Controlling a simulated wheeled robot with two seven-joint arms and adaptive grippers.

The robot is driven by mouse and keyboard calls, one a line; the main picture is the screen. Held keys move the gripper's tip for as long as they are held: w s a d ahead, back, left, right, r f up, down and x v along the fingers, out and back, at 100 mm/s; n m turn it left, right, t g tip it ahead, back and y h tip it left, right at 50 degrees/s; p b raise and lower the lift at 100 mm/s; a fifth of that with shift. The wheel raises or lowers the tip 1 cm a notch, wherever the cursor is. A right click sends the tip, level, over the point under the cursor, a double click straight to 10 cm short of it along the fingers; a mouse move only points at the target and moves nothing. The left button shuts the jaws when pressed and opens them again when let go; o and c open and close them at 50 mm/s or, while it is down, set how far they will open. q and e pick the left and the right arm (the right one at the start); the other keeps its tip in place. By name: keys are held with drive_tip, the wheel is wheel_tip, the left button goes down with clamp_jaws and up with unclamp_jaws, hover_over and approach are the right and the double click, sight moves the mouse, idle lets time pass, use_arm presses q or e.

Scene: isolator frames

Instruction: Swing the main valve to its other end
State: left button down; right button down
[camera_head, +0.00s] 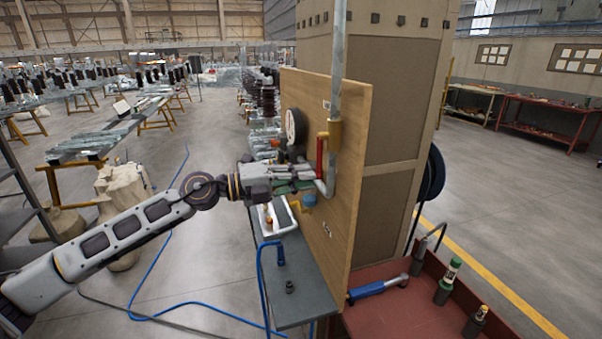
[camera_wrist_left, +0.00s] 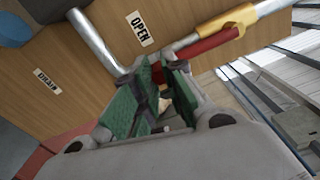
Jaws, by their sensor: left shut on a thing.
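The main valve's red lever (camera_head: 320,155) runs along the grey pipe (camera_head: 337,70) on the wooden panel (camera_head: 350,200). In the left wrist view the red lever (camera_wrist_left: 208,46) runs from a yellow fitting (camera_wrist_left: 228,22) down to between my fingertips. My left gripper (camera_head: 312,180) reaches the panel from the left and is shut on the lever's lower end; its green finger pads (camera_wrist_left: 125,105) hide that end. An OPEN label (camera_wrist_left: 142,28) and a label that seems to read DRAIN (camera_wrist_left: 47,82) are on the panel. My right gripper is out of view.
A round gauge (camera_head: 295,127) is on the panel near my wrist. Below are a blue knob (camera_head: 309,200), a white tray (camera_head: 277,217) and a grey bench (camera_head: 305,290). A red cart (camera_head: 400,315) stands at right. Blue hose (camera_head: 150,265) lies on the floor.

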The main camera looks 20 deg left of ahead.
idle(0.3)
use_arm(q)
drive_tip(key=c, duration=1.4)
unclamp_jaws()
drive_tip(key=shift+s+a, duration=0.15)
drive_tip(key=shift+a, duration=0.05)
drive_tip(key=shift+v, duration=2.7)
drive_tip(key=shift+v, duration=1)
drive_tip(key=shift+v, duration=2.05)
